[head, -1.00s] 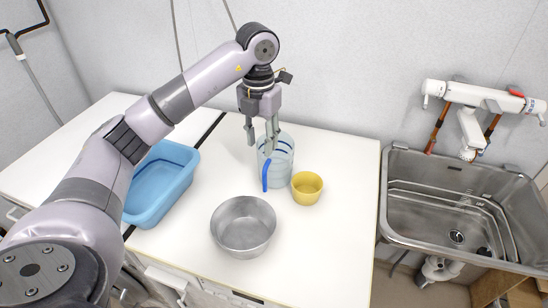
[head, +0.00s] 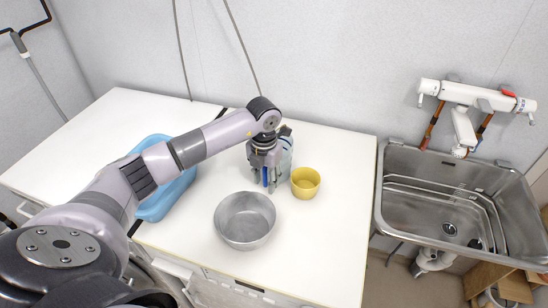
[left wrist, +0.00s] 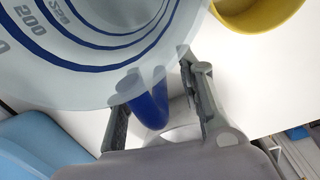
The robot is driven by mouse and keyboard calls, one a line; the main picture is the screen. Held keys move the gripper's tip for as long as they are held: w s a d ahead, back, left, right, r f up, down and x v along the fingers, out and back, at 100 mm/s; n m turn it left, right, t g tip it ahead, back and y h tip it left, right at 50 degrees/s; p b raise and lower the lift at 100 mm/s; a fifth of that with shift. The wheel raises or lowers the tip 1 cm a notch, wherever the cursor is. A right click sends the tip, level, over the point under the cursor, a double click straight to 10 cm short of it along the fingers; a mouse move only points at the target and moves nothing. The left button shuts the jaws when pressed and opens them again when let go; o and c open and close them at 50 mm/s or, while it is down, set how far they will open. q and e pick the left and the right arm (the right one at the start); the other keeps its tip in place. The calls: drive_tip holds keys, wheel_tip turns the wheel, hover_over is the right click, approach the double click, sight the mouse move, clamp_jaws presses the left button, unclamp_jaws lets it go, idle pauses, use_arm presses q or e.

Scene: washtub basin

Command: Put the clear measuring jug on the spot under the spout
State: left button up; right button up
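The clear measuring jug (head: 288,157) stands on the white counter, largely hidden behind my left gripper in the head view. In the left wrist view the jug (left wrist: 85,55) shows blue rings and printed numbers, with its blue handle (left wrist: 148,106) toward me. My left gripper (head: 268,186) points down at the handle. Its fingers are apart, one on each side of the handle, with gaps visible. The white tap's spout (head: 463,132) hangs over the steel sink (head: 440,187) on the right. No marked spot shows under it. My right gripper is out of view.
A yellow cup (head: 305,183) stands close to the right of the jug. A steel bowl (head: 244,220) sits in front of it. A blue tub (head: 167,200) is to the left, partly behind my arm. The counter's right side is clear.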

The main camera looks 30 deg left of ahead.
use_arm(q)
drive_tip(key=shift+f, duration=0.9)
drive_tip(key=shift+c, duration=0.2)
clamp_jaws()
drive_tip(key=shift+r, duration=0.1)
